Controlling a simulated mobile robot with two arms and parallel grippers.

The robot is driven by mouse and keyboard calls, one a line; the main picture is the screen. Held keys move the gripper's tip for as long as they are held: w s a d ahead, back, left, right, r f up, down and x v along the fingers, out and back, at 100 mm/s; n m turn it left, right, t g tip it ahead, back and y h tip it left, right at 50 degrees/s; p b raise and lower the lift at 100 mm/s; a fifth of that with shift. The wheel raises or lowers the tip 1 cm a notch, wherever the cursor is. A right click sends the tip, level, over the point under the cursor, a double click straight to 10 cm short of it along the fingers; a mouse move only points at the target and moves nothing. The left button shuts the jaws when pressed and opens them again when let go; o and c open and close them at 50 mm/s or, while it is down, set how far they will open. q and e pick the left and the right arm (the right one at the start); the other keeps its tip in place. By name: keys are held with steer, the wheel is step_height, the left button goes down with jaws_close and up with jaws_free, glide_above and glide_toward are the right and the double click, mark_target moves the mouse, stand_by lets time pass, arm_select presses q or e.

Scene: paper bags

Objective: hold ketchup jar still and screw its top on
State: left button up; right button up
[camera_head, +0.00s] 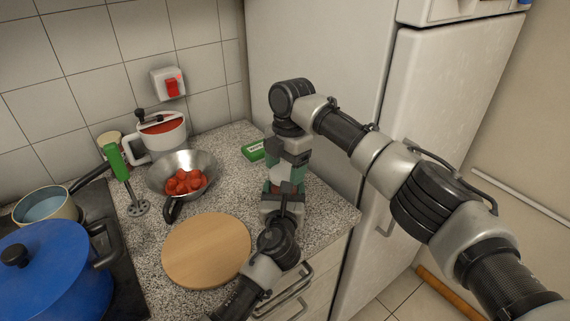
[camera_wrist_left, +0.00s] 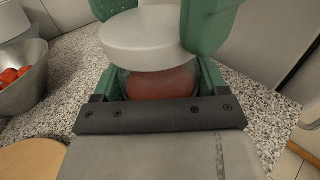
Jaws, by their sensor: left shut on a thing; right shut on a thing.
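The ketchup jar (camera_wrist_left: 165,84), with red contents, stands low between the green fingers of my left gripper (camera_head: 283,188), which is shut on it. A white round top (camera_wrist_left: 140,38) is above the jar in the left wrist view, a little left of the jar's middle. My right gripper (camera_head: 286,168) comes down from above, its green fingers shut on the top's sides. I cannot tell whether the top touches the jar's rim or any thread is engaged. In the head view my grippers hide most of the jar.
A green box (camera_head: 253,150) lies behind. The fridge (camera_head: 455,100) stands right, past the counter edge.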

arm_select(q)
steer(key=shift+f, duration=0.1)
arm_select(e)
steer(key=shift+f, duration=0.15)
steer(key=o, duration=1)
steer(key=shift+c, duration=0.2)
steer(key=shift+a, duration=0.1)
steer(key=shift+c, duration=0.3)
